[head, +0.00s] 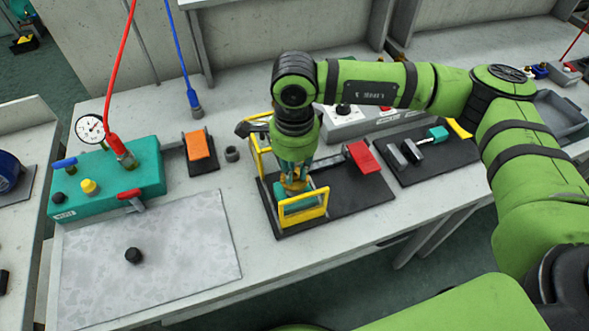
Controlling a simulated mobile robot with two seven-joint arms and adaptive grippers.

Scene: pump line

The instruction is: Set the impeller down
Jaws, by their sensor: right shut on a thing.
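My right gripper (294,177) points down over the black fixture plate (345,208) in the middle of the bench. It is shut on a small brass-coloured part, which seems to be the impeller (293,187); the fingers hide much of it. A teal body (292,205) sits just below it, partly behind a yellow frame (303,208). I cannot tell whether the brass part touches it. A second yellow frame (258,160) stands behind, partly covered by my gripper. My left gripper is not in view.
A teal unit with gauge and knobs (130,180) stands left. An orange block (200,145), a red-topped block (362,157) and a dark tool plate (440,160) stand nearby. Bare bench lies between mat and fixture.

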